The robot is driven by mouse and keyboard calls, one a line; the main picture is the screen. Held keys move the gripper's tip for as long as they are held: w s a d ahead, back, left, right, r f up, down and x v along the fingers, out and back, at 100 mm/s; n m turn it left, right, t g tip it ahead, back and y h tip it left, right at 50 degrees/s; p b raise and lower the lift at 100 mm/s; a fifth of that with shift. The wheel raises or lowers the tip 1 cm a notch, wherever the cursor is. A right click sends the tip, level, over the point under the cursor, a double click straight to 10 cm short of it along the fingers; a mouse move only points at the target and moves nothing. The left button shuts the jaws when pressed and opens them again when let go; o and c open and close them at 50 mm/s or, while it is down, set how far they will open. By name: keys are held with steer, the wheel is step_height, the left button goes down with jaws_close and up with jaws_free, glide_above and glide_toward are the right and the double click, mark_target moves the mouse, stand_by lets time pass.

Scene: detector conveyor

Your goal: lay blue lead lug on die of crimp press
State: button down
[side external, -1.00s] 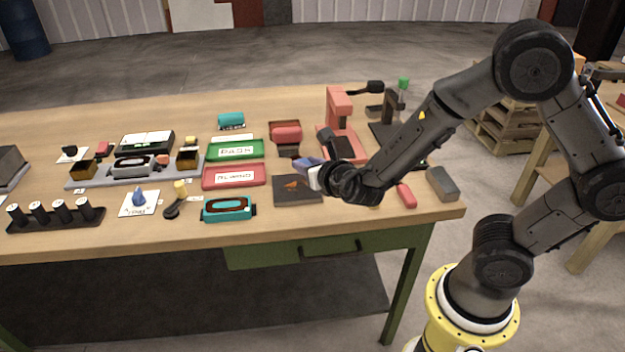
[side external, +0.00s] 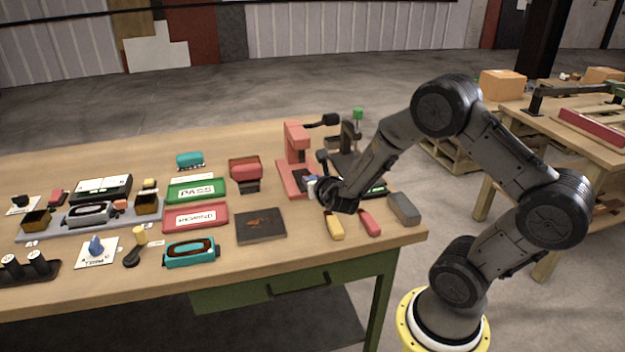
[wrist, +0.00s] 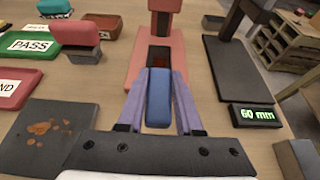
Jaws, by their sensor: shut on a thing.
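My gripper (wrist: 158,105) is shut on the blue lead lug (wrist: 158,98), a blue block held between its two purple fingers in the wrist view. In the side view my gripper (side external: 316,188) is just in front of the red crimp press (side external: 297,160), and the lug is mostly hidden there. In the wrist view the crimp press (wrist: 140,70) stands straight ahead. The dark die area (wrist: 158,57) lies just beyond the far end of the lug. I cannot tell whether the lug touches the press.
A dark stand (wrist: 222,70) with a "60 mm" display (wrist: 255,115) is right of the press. A dark stained pad (side external: 260,226) lies left of my gripper. Yellow (side external: 334,226) and red (side external: 370,222) blocks and a grey block (side external: 404,208) lie near the front edge.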

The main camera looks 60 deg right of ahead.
mark_target(305, 174)
steer(key=shift+w+d+f, duration=0.3)
steer(key=shift+f, duration=0.2)
steer(key=shift+w+d+f, duration=0.25)
steer(key=shift+d+f, duration=0.05)
steer(key=shift+f, duration=0.2)
steer(key=shift+r+x, duration=0.25)
steer(key=shift+x, duration=0.9)
steer(key=shift+r+x, duration=0.2)
steer(key=shift+x, duration=0.95)
steer(key=shift+r+x, duration=0.25)
steer(key=shift+x, duration=0.9)
steer(key=shift+w+d, duration=0.25)
steer(key=shift+f, duration=0.25)
steer(key=c, duration=0.5)
jaws_free()
steer(key=shift+a, duration=0.1)
